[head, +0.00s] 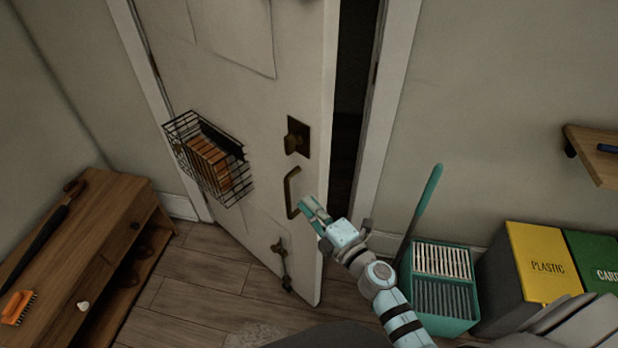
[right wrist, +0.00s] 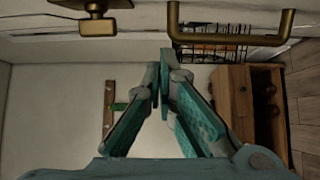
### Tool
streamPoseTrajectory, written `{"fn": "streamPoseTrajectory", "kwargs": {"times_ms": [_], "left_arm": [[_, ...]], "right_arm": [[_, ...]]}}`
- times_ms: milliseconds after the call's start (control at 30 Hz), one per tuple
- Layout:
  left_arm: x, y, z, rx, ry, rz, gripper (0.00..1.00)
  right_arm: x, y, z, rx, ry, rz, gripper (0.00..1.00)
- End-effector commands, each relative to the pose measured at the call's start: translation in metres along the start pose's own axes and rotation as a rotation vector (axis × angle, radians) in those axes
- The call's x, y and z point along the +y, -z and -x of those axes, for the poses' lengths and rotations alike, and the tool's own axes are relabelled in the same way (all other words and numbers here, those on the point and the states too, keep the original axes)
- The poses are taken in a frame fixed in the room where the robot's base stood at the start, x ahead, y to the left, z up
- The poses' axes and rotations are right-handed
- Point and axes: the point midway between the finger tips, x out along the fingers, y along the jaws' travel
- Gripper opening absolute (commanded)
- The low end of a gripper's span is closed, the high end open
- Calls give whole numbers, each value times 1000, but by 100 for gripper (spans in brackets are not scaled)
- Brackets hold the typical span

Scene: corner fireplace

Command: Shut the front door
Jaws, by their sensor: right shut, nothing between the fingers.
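The front door (head: 262,120) is a pale panel standing ajar, with a dark gap between its right edge and the frame (head: 388,110). A brass knob on a plate (head: 297,138) sits above a brass pull handle (head: 292,192) near that edge. My right gripper (head: 307,205) is shut and empty, just right of the lower end of the pull handle in the head view. In the right wrist view, my gripper's fingertips (right wrist: 160,70) meet below the handle (right wrist: 230,38), which shows at the top right. I cannot tell whether they touch the door. My left gripper is not in view.
A wire basket with books (head: 210,160) hangs on the door, and a bolt (head: 282,262) is fixed low on it. A wooden bench (head: 95,270) stands left.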

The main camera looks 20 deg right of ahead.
Motion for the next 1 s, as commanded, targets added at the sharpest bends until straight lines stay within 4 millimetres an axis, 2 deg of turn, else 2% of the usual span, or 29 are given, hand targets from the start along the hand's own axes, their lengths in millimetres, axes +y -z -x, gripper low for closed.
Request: {"fn": "streamPoseTrajectory", "kwargs": {"times_ms": [100, 267, 400, 500, 867, 1000], "left_arm": [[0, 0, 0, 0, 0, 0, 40], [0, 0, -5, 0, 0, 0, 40], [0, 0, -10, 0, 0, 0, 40], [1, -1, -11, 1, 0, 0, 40], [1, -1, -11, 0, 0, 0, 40], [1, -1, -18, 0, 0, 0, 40]], "right_arm": [[0, 0, -27, 0, -2, -3, 0], [-2, -3, -58, 0, 0, -1, 0], [-2, -26, -62, -1, 1, 0, 0], [-2, -35, -63, -1, 2, -2, 0], [-1, -39, -64, -1, 1, -4, 0], [-5, -47, -68, 15, 0, 0, 0]]}}
